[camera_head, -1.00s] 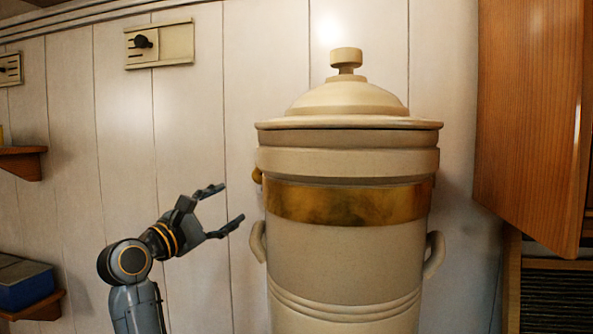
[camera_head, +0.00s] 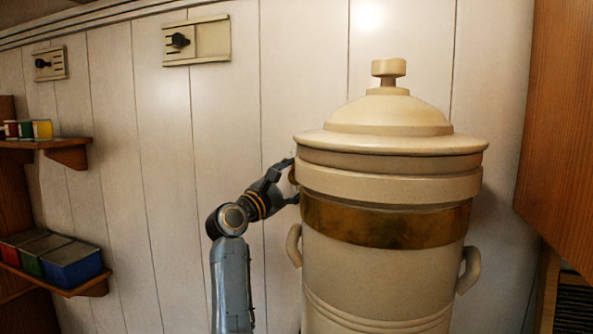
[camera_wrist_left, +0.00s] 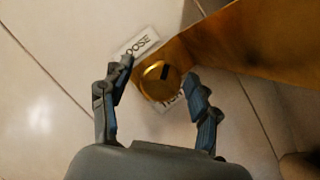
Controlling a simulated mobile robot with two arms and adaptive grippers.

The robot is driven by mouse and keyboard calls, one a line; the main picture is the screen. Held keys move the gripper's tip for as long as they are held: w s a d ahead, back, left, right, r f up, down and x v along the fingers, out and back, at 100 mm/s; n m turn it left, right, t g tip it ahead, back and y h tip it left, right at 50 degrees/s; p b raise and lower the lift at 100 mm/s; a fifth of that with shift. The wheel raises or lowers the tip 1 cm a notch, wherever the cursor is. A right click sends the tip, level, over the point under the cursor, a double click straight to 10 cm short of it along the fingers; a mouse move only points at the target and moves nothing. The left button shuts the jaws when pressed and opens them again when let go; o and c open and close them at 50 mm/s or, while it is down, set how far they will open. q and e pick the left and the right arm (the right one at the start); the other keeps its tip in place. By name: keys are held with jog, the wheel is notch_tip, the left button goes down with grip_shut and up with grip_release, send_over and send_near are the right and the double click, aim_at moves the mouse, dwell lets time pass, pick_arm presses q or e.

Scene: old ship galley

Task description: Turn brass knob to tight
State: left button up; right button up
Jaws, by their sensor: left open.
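The brass knob (camera_wrist_left: 160,80) is a round gold disc with a dark mark on its face, on the end of the brass band (camera_wrist_left: 250,45). In the left wrist view a label reading "LOOSE" (camera_wrist_left: 138,44) sits above it and a partly covered "TIGHT" label (camera_wrist_left: 172,102) below it. My left gripper (camera_wrist_left: 162,82) is open, its fingers on either side of the knob; I cannot tell if they touch it. In the head view my left gripper (camera_head: 291,180) is at the left side of the cream crock (camera_head: 380,275), and the knob is mostly hidden behind a finger. My right gripper is not in view.
The crock's lid (camera_head: 390,115) is on, and a side handle (camera_head: 294,246) is below my gripper. Shelves with tins (camera_head: 70,268) are at the left. A wooden cabinet (camera_head: 555,120) hangs at the right.

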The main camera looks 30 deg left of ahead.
pick_arm(q)
jog(key=shift+w, duration=0.2)
jog(key=shift+d, duration=0.15)
jog(key=shift+c, duration=0.5)
jog(key=c, duration=1.1)
